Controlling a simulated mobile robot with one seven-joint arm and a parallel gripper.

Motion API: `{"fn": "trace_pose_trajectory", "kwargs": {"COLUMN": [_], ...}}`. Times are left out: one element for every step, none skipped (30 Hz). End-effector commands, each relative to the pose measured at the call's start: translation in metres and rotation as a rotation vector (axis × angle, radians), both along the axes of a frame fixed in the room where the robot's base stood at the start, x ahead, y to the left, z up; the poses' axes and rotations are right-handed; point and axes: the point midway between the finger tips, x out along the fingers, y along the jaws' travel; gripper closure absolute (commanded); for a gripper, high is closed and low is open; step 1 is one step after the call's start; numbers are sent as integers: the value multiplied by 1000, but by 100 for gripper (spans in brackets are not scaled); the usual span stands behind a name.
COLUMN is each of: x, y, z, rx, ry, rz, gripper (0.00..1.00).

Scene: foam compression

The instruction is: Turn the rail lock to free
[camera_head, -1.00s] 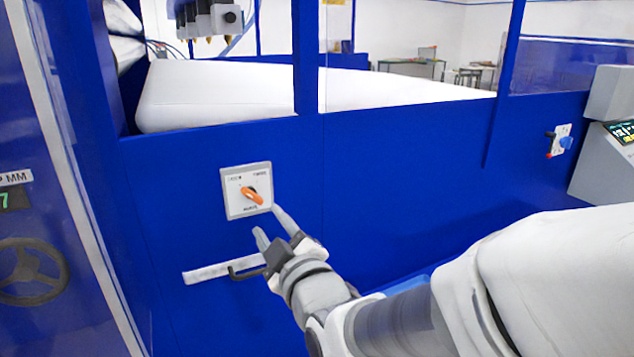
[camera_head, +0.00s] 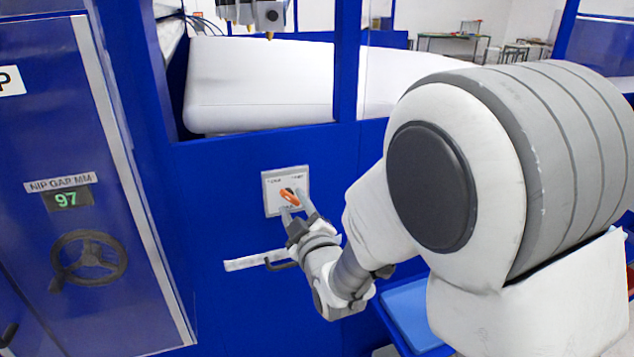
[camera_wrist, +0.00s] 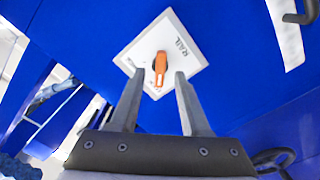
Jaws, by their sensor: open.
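The rail lock is an orange knob (camera_head: 289,197) on a square white plate (camera_head: 271,184) on the blue machine wall. In the wrist view the orange knob (camera_wrist: 160,68) stands in the middle of the plate (camera_wrist: 183,29), which has the word RAIL on it. My gripper (camera_head: 296,208) is in front of the lower part of the plate. In the wrist view the two fingers of my gripper (camera_wrist: 158,82) are apart, with the knob between and just beyond their tips. I cannot tell whether they touch it. The fingers hide part of the lower plate and its lettering.
A white strip (camera_head: 240,264) with a dark handle (camera_head: 279,265) lies below the plate. At the left are a handwheel (camera_head: 89,257) and a gap display (camera_head: 68,199) reading 97. A white foam block (camera_head: 260,85) lies behind the blue wall. My arm covers the right side.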

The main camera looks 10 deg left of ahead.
Motion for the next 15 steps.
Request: {"fn": "trace_pose_trajectory", "kwargs": {"x": [6, 8, 11, 13, 15, 17, 18, 18, 19, 19, 19, 19, 19, 19, 19], "y": [3, 5, 7, 8, 9, 10, 11, 11, 12, 12, 12, 12, 12, 12, 12], "z": [1, 1, 1, 1, 1, 1, 1, 1, 0, 0, 0, 0, 0, 0, 0], "rx": [-2, -1, -1, -1, -1, 0, 0, -1, -1, -1, -1, 0, 0, 0, 0], "ry": [1, -1, -1, -1, -1, -1, -1, -1, -1, -1, -1, 0, 0, 0, 0], "rz": [0, 0, 0, 0, 0, 1, 1, 0, 0, 0, 0, 0, 0, 0, 0], "gripper": [54, 54, 54, 54, 54, 54, 54, 54, 54, 54, 54, 54, 54, 54, 54]}}
